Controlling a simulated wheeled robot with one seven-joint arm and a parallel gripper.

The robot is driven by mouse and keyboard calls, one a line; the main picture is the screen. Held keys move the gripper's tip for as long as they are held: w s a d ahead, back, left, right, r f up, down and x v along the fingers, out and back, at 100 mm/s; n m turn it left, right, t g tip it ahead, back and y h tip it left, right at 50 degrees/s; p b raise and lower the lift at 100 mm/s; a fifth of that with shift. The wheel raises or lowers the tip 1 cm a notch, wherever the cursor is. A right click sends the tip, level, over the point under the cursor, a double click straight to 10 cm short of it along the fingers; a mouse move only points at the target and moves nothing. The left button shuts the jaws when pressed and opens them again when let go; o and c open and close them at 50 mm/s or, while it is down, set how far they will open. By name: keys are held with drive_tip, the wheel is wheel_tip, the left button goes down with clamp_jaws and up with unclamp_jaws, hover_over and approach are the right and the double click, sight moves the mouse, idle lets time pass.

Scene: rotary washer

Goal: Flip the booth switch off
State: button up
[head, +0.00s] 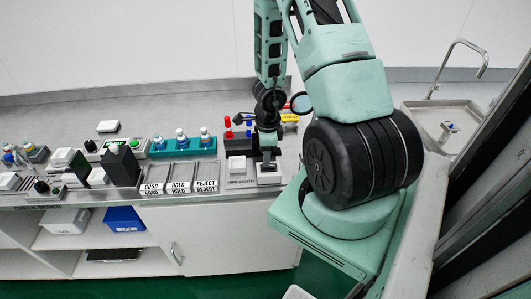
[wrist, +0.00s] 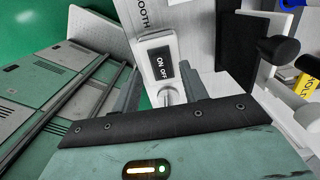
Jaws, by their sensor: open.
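The booth switch (wrist: 160,46) is a small pale box with a dark plate marked ON and OFF. A light, rounded lever (wrist: 168,96) shows at the plate's near end. Which side the lever leans to I cannot tell. In the head view the switch (head: 268,179) sits near the counter's front edge, partly covered by my gripper (head: 267,160). In the wrist view my gripper (wrist: 160,75) is open, with one finger on each side of the switch and the lever between them. Nothing is held. Whether a finger touches the lever is unclear.
A label strip reading VIEW BOOTH (head: 240,184) lies left of the switch. Red-topped and blue-topped bottles (head: 228,128) stand behind it. Trays marked GOOD, HOLD and REJECT (head: 178,188) are further left. A sink (head: 455,115) is at the right.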

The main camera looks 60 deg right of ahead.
wheel_tip(320, 180, up, 14)
drive_tip(key=p, duration=1)
drive_tip(key=shift+s+d+r+p, duration=0.15)
drive_tip(key=shift+s+d+p, duration=0.05)
drive_tip(key=shift+s+p, duration=0.1)
drive_tip(key=w+a+n+y+b, duration=0.1)
drive_tip(key=w+a+n+b, duration=0.15)
drive_tip(key=a+n, duration=0.35)
drive_tip(key=w+a+r+n+y+b, duration=0.1)
drive_tip(key=a+n+b, duration=0.25)
drive_tip(key=a, duration=0.45)
drive_tip(key=w+a+n+y+b, duration=0.1)
drive_tip(key=w+a+n+b, duration=0.2)
drive_tip(key=a, duration=0.5)
drive_tip(key=s+a+n+h+b, duration=0.2)
drive_tip(key=s+a+n+b, duration=0.9)
drive_tip(key=n, duration=1.2)
drive_tip(key=s+a, duration=0.4)
drive_tip(key=s, duration=0.2)
drive_tip(key=shift+s+a+r+h, duration=0.2)
drive_tip(key=shift+a+h, duration=0.05)
drive_tip(key=shift+h, duration=0.05)
